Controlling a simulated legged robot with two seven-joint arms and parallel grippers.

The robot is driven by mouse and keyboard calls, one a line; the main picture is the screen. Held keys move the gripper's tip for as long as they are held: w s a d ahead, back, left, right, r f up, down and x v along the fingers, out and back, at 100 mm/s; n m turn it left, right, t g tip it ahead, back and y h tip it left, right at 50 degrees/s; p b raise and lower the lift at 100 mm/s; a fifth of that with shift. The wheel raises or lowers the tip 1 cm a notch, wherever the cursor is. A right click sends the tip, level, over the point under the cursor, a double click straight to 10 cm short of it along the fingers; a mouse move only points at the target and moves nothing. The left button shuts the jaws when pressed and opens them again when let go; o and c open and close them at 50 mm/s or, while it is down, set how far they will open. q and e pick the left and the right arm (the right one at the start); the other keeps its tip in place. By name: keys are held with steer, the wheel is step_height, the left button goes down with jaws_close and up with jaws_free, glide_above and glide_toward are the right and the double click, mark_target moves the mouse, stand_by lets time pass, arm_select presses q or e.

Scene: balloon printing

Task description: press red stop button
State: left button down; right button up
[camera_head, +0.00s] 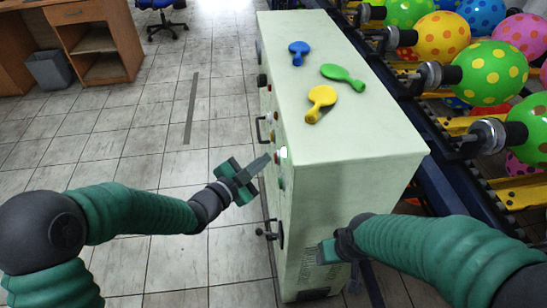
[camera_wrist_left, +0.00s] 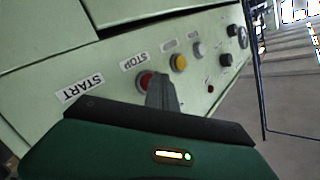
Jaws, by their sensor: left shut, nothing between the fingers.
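The red stop button (camera_wrist_left: 145,78) is on the pale green machine cabinet (camera_head: 345,130), by the STOP label (camera_wrist_left: 134,61) in the left wrist view. My left gripper (camera_head: 264,161) is shut and empty, its fingers pointing at the button panel on the cabinet's left side. In the wrist view the finger tips (camera_wrist_left: 160,82) overlap the right edge of the red button. I cannot tell whether they touch it. My right gripper (camera_head: 328,251) is low by the cabinet's front face; its fingers are not clear.
A yellow button (camera_wrist_left: 178,62) and a white button (camera_wrist_left: 198,49) are close beside the red one. A START label (camera_wrist_left: 80,88) is to its left. Deflated balloons (camera_head: 322,98) lie on the cabinet top. A balloon conveyor runs along the right.

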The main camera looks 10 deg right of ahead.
arm_select(q)
steer(key=shift+a, duration=0.7)
steer(key=a+p, duration=0.1)
steer(key=a, duration=0.5)
steer(key=shift+p, duration=0.35)
